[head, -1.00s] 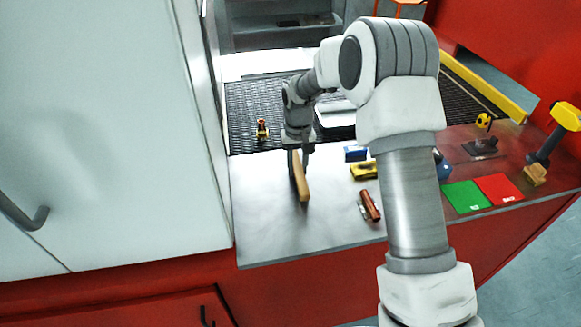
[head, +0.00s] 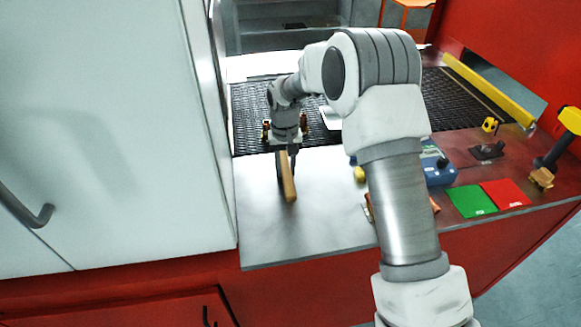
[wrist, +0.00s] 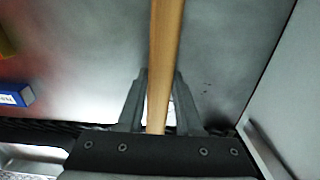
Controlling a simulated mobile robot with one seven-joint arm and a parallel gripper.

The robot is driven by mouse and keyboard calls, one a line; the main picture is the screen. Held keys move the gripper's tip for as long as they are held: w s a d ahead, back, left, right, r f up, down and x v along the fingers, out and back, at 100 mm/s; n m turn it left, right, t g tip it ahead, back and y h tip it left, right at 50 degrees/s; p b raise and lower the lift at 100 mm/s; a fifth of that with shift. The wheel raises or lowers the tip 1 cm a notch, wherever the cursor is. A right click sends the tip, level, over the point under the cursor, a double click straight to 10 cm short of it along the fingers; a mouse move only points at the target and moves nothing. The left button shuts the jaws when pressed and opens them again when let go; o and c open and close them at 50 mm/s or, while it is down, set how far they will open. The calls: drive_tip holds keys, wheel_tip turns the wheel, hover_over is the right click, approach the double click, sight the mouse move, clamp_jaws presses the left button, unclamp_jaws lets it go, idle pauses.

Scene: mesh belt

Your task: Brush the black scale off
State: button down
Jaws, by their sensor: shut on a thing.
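My gripper (head: 287,158) is shut on a wooden handle (head: 288,180), which points toward the front over the steel plate. The handle also runs between the fingers in the wrist view (wrist: 164,60). The tool's working end is not visible, so I cannot tell whether it has bristles. Small copper-coloured parts (head: 303,122) stand on the dark mesh belt (head: 247,108) at both sides of my wrist, partly hidden by it. I cannot make out black scale on them.
The bare steel plate (head: 330,215) has free room in front of my gripper. A white cabinet (head: 110,120) borders the left.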

sight(300, 171)
drive_tip(key=shift+s+a, duration=0.35)
drive_tip(key=shift+a, duration=0.9)
drive_tip(key=shift+s+a, duration=0.35)
drive_tip(key=shift+a, duration=0.9)
drive_tip(key=shift+s+a, duration=0.35)
drive_tip(key=shift+a, duration=0.9)
drive_tip(key=shift+w+a, duration=0.15)
drive_tip(key=shift+w, duration=0.35)
drive_tip(key=shift+w+d+f, duration=0.1)
drive_tip(key=shift+w+d, duration=0.1)
drive_tip(key=shift+d, duration=0.6)
drive_tip(key=shift+w+d, duration=0.25)
drive_tip(key=shift+d, duration=0.5)
drive_tip(key=shift+w+d+f, duration=0.1)
drive_tip(key=shift+w+d, duration=0.1)
drive_tip(key=shift+d, duration=0.6)
drive_tip(key=shift+w+d+r, duration=0.1)
drive_tip(key=shift+w+d, duration=0.2)
drive_tip(key=shift+d, duration=0.9)
drive_tip(key=shift+w+d+r, duration=0.1)
drive_tip(key=shift+w+d, duration=0.25)
drive_tip(key=shift+d, duration=0.8)
drive_tip(key=shift+w+d, duration=0.3)
drive_tip(key=shift+d, duration=0.9)
drive_tip(key=shift+r, duration=0.1)
drive_tip(key=shift+r+p, duration=1.65)
drive_tip(key=shift+r, duration=1.3)
drive_tip(key=shift+r, duration=0.15)
